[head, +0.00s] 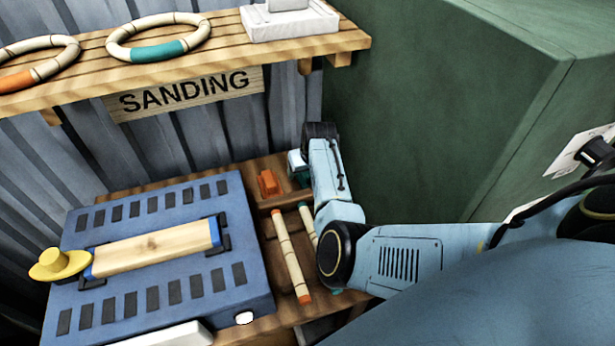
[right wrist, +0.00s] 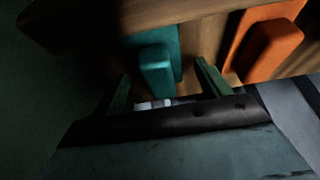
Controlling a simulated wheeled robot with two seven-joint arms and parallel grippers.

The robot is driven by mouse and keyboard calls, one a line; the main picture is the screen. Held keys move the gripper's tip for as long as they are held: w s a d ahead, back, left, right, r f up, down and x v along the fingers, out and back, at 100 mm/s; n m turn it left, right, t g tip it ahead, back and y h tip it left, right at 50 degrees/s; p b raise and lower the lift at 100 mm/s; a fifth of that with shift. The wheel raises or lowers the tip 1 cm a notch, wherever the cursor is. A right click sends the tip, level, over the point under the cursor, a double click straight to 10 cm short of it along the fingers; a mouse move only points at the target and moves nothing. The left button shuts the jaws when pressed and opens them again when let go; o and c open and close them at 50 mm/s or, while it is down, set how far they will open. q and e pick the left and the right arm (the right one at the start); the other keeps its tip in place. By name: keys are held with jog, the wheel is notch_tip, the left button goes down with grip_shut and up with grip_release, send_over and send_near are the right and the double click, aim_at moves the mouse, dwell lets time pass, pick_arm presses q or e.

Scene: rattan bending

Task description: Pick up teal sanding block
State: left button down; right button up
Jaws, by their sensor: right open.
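The teal sanding block (right wrist: 158,68) shows in the right wrist view, with a handle-like raised part. It lies between the two fingers of my right gripper (right wrist: 165,76), which is open; I cannot tell whether either finger touches it. In the head view my right gripper (head: 299,164) is over the back of the wooden bench, and only a little teal shows beneath it. The orange sanding block (head: 268,183) sits just left of it; it is at upper right in the right wrist view (right wrist: 268,48). My left gripper is not in view.
A blue machine (head: 235,275) with a wooden plank and yellow knob (head: 60,264) fills the bench's left. Two rods, orange-ended (head: 289,250) and teal-ended (head: 306,222), lie near my arm. A green cabinet (head: 410,110) stands right. A shelf (head: 220,52) with rings hangs above.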

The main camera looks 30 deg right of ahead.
jog(key=shift+f, duration=0.15)
jog(key=c, duration=1.1)
notch_tip(320, 180, up, 10)
jog(key=shift+r+p, duration=0.1)
jog(key=shift+p, duration=0.45)
